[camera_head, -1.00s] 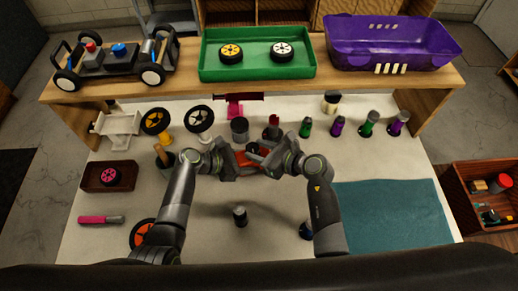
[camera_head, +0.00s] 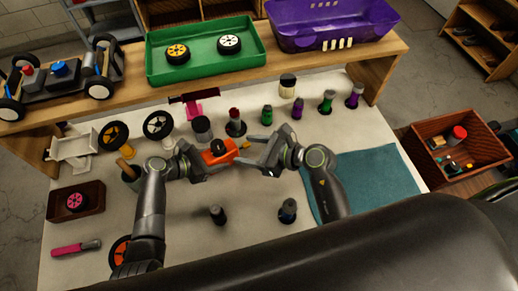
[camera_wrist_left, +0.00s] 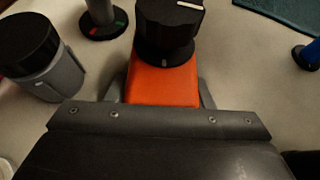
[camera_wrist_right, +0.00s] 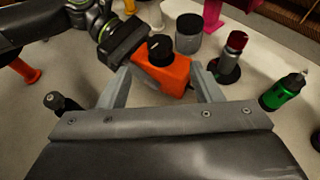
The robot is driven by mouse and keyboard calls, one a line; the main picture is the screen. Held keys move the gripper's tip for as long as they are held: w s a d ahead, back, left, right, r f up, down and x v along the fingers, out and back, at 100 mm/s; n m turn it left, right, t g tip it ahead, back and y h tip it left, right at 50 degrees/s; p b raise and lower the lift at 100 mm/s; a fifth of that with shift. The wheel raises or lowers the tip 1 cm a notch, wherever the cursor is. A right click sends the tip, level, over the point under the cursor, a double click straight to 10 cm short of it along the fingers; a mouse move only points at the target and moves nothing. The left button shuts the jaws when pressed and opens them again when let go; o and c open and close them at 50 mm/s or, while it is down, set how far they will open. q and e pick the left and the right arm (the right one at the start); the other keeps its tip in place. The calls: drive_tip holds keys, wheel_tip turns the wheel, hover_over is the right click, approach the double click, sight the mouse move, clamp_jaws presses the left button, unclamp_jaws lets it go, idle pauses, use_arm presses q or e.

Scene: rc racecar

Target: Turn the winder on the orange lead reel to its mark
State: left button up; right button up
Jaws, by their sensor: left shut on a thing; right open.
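The orange lead reel (camera_head: 220,155) has a black round winder (camera_head: 218,146) on top. In the left wrist view the winder (camera_wrist_left: 168,32) has a white line on its top and a small pale mark low on its near side. My left gripper (camera_wrist_left: 164,92) is shut on the orange body (camera_wrist_left: 160,82), with a finger along each side. My right gripper (camera_head: 243,157) is open just right of the reel. In the right wrist view its fingers stand apart, with the reel (camera_wrist_right: 172,78) beyond and between them, and neither visibly touches the winder (camera_wrist_right: 161,50).
Grey, red-topped, green and purple cylinders stand behind the reel, including a grey canister (camera_head: 202,128). Two small dark posts (camera_head: 217,214) (camera_head: 288,210) stand in front. A teal mat (camera_head: 365,180) lies right. A raised shelf (camera_head: 130,100) with a green tray (camera_head: 160,70) crosses the back.

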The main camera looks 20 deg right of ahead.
sight(216, 145)
drive_tip(key=shift+v, duration=1.55)
drive_tip(key=w+a+r+m+g+y, duration=0.1)
drive_tip(key=w+a+m+g+y, duration=0.2)
drive_tip(key=m, duration=1.2)
drive_tip(key=w+r+m+g+y, duration=0.1)
drive_tip(key=w+m+g+y, duration=0.25)
drive_tip(key=m, duration=1.15)
wheel_tip(216, 145, down, 7)
drive_tip(key=shift+t+y, duration=0.35)
drive_tip(key=a, duration=0.2)
drive_tip(key=w+a, duration=0.1)
drive_tip(key=a, duration=0.2)
drive_tip(key=w+a, duration=0.1)
drive_tip(key=a, duration=0.1)
drive_tip(key=shift+a+f, duration=0.3)
